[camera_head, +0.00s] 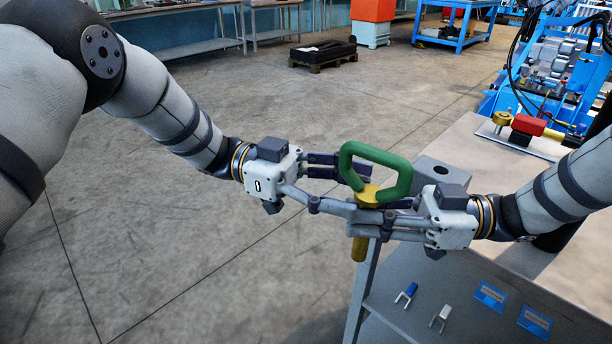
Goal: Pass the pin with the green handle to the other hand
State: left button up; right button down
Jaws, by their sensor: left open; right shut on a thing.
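The pin has a green loop handle (376,152), a brass collar and a brass shaft (360,248) pointing down. It is held upright in the air near the middle of the head view. My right gripper (358,222) comes in from the right and is shut on the pin below the handle; the fingers hide part of the shaft. My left gripper (350,190) comes in from the left, open, with its fingers reaching the pin around the collar, just under the handle. Whether the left fingers touch the pin cannot be told.
A grey table (470,150) stands at the right with a grey block (432,173) and a red-handled pin (528,125). A lower grey shelf holds a blue fork-shaped piece (406,293), a white one (440,318) and blue labels (490,295). Open floor lies at the left.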

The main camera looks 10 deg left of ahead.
aim_at(374, 193)
pick_arm(q)
jog(key=shift+x, duration=1.9)
pick_arm(e)
jog(key=shift+r, duration=0.1)
pick_arm(q)
grip_shut()
pick_arm(e)
jog(key=c, duration=1.4)
grip_release()
